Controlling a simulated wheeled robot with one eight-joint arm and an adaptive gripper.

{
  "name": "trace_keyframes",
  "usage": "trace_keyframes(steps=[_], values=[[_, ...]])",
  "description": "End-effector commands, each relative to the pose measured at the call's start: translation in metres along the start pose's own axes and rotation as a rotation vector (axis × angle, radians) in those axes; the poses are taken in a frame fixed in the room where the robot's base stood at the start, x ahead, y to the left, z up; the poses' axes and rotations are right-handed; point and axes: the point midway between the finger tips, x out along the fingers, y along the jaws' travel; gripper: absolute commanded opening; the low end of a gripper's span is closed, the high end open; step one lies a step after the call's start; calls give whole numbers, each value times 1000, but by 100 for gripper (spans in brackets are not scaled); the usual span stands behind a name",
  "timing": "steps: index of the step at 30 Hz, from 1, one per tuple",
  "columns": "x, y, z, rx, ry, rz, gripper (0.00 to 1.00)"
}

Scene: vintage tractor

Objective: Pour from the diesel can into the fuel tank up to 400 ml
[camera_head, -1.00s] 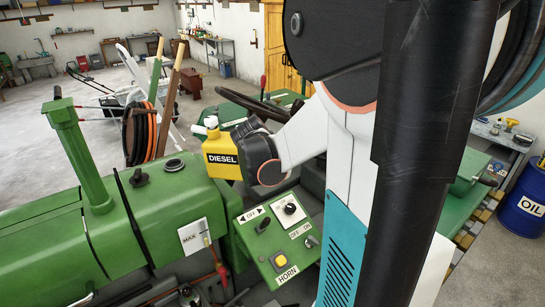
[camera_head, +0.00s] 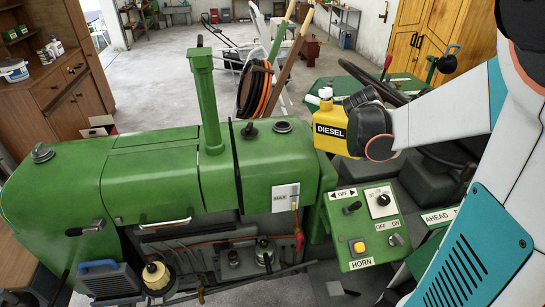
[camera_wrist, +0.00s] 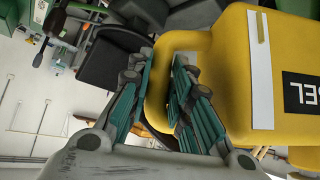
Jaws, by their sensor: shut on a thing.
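The yellow diesel can (camera_head: 331,143), labelled DIESEL, is held roughly upright in the head view, with its pale-topped neck uppermost. My gripper (camera_wrist: 163,97) is shut on the can's handle in the wrist view; in the head view its fingers are mostly hidden. The can's yellow side (camera_wrist: 232,75) fills the right of the wrist view. The green fuel tank (camera_head: 262,160) is just left of the can. A round dark-centred filler (camera_head: 283,127) and a black knob-like fitting (camera_head: 250,131) are on its top. A MAX plate (camera_head: 284,198) is on its side; the fuel level is unclear.
A control panel (camera_head: 367,228) with knobs and a HORN button stands below the can. The black steering wheel (camera_head: 376,88) is behind it. A green upright pipe (camera_head: 207,100) rises from the hood left of the tank. Open floor lies beyond the tractor.

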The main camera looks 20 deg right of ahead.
Motion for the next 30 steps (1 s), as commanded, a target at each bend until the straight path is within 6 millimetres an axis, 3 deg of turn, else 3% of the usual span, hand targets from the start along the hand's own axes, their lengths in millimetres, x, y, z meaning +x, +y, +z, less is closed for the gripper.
trace_keyframes(steps=[30], values=[[-3, -23, 0, -10, 2, 7, 0]])
